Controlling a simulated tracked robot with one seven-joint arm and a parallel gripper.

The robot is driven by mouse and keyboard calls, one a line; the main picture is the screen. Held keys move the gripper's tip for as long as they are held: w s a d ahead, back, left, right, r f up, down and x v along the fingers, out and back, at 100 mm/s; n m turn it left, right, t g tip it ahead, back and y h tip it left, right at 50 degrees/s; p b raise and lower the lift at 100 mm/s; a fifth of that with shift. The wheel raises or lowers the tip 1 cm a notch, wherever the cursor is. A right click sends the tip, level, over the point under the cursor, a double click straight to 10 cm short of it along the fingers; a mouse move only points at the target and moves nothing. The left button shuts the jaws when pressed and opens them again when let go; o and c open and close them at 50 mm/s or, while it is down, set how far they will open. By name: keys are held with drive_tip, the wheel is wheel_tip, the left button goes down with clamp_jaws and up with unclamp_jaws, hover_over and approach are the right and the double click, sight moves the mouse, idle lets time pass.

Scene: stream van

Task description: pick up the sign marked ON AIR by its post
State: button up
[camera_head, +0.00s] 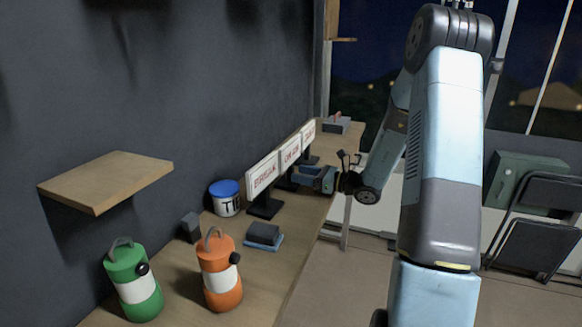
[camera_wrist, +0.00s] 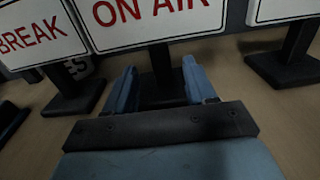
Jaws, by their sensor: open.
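The ON AIR sign (camera_head: 290,154) stands upright on the wooden counter, the middle one of three white signs in a row. In the wrist view the ON AIR sign (camera_wrist: 150,18) shows red letters, its top cut off. Its dark post (camera_wrist: 161,66) comes down between my fingers, with visible gaps on both sides. The black base (camera_wrist: 160,92) is partly hidden by my gripper. My gripper (camera_wrist: 160,72) is open and empty, its blue fingers either side of the post. In the head view my gripper (camera_head: 304,176) is beside the sign's lower part.
The BREAK sign (camera_head: 263,174) stands close on one side and a third sign (camera_head: 308,133) on the other. A tub (camera_head: 226,203), a dark stack on a blue book (camera_head: 263,238), an orange lantern (camera_head: 219,274) and a green lantern (camera_head: 133,285) share the counter.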

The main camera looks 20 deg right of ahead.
drive_tip(key=x, duration=0.3)
drive_tip(key=shift+w+f, duration=0.1)
drive_tip(key=shift+f, duration=0.05)
drive_tip(key=shift+c, duration=0.4)
clamp_jaws()
